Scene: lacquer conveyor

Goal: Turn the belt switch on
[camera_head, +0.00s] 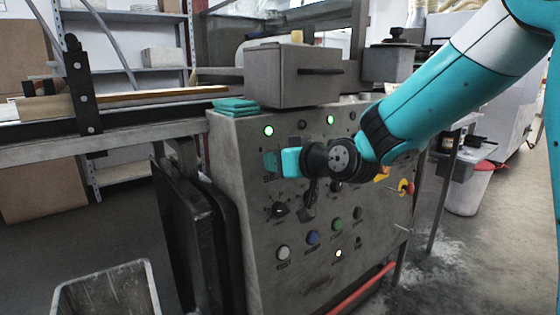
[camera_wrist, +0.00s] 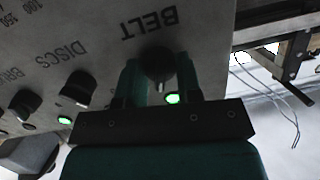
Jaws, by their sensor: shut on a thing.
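The belt switch is a round dark knob (camera_wrist: 158,64) beside the upside-down word BELT in the wrist view. My gripper (camera_wrist: 159,82) is shut on this knob, with one finger on each side of it. A lamp next to the knob glows green (camera_wrist: 173,99). In the head view my gripper (camera_head: 273,162) reaches the upper left of the grey control panel (camera_head: 235,165), under a lit green lamp (camera_head: 268,130). There the knob is hidden by the gripper. The knob's exact angle cannot be told.
A DISCS knob (camera_wrist: 76,88) sits beside the belt switch. Lower on the panel are a dark selector (camera_head: 280,211), a blue button (camera_head: 312,237) and a green button (camera_head: 337,225). A red and yellow emergency stop (camera_head: 405,187) is at right. A grey bin (camera_head: 108,290) stands front left.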

